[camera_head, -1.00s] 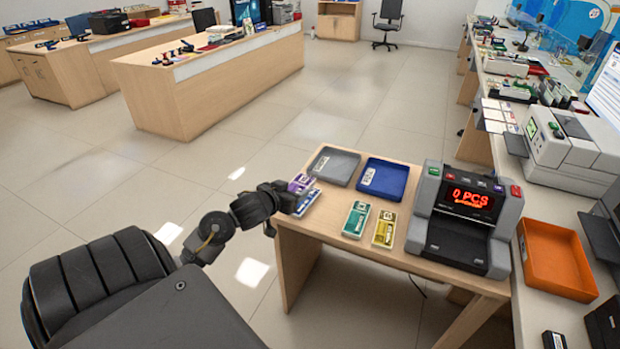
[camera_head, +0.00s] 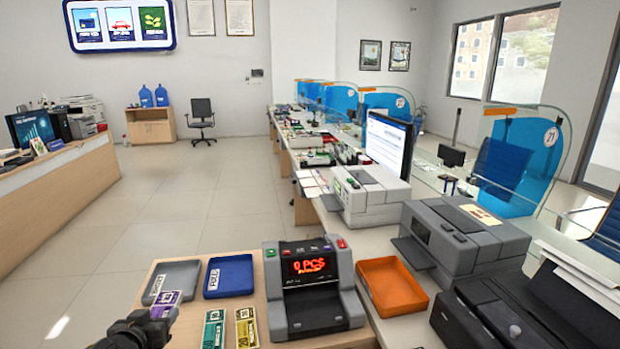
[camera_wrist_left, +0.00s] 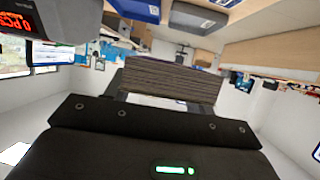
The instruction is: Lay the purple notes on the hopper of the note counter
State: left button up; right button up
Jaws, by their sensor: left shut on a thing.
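The purple notes (camera_head: 168,299) are a banded bundle at the left edge of the small wooden table in the head view. My left gripper (camera_head: 151,317) is shut on them from the near left side. In the left wrist view a striped grey-brown stack edge (camera_wrist_left: 172,82) shows beyond the dark gripper body. The note counter (camera_head: 312,315) stands right of the notes, grey and black, with a red display reading 0 PCS. The display also shows in the left wrist view (camera_wrist_left: 14,22). My right gripper is not in view.
A grey tray (camera_head: 153,296) and a blue tray (camera_head: 229,293) lie behind. Green notes (camera_head: 213,329) and yellow notes (camera_head: 246,328) lie between my gripper and the counter. An orange tray (camera_head: 421,303) and a grey printer (camera_head: 487,248) are on the right.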

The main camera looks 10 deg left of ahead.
pick_arm(q)
jog(key=w+d+r+m+h, duration=0.2)
jog(key=d+r+h, duration=0.1)
jog(key=d+r, duration=1.2)
jog(key=d, duration=0.5)
jog(key=shift+w+r+m+t, duration=0.2)
jog(key=shift+w+m+t, duration=0.1)
jog(key=shift+m, duration=0.1)
